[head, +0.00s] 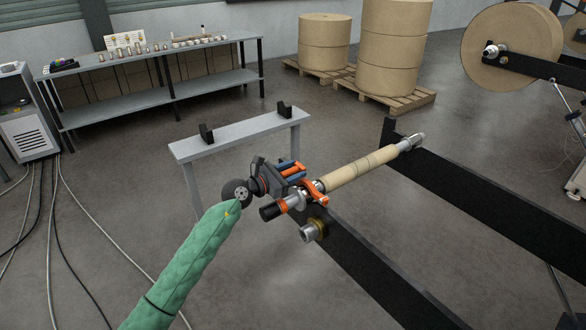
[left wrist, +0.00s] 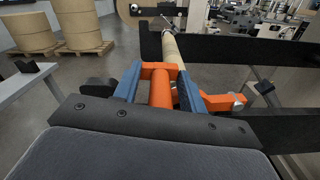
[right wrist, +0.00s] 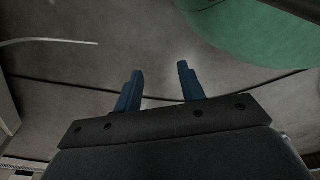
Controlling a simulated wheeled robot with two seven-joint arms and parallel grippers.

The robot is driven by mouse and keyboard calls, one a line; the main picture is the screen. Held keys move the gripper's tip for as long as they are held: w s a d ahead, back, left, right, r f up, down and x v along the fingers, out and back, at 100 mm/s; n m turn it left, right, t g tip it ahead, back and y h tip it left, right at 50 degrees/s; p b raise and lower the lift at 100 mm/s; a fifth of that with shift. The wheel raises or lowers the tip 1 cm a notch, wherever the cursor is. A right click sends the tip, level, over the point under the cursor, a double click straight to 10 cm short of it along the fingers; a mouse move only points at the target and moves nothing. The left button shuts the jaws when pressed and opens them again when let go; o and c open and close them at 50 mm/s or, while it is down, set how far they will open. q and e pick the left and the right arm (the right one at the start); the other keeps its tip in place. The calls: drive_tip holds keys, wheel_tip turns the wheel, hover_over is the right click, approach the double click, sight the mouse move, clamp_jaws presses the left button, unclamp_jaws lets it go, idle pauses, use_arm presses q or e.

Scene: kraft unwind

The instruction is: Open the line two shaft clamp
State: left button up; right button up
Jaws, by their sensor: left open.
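The orange shaft clamp (head: 315,189) sits on the near black beam, around the near end of the shaft (head: 413,139) that carries a kraft-coloured core (head: 358,168). My left gripper (head: 298,172) is at the clamp, its blue fingers apart. In the left wrist view, the clamp's orange handle bar (left wrist: 161,92) lies between the two fingers of my left gripper (left wrist: 160,70); an orange arm with a bolt (left wrist: 222,102) extends to the right. Whether a finger touches the bar I cannot tell. My right gripper (right wrist: 160,78) is open and empty above the floor, seen only in the right wrist view.
Black beams (head: 385,265) run along the right. A grey stand (head: 240,136) with two black cradles is behind my left gripper. A workbench (head: 150,60) with small parts stands at back left; kraft rolls (head: 395,45) stand on pallets behind. Cables lie on the left floor.

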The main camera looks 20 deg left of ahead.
use_arm(q)
clamp_jaws()
idle(0.4)
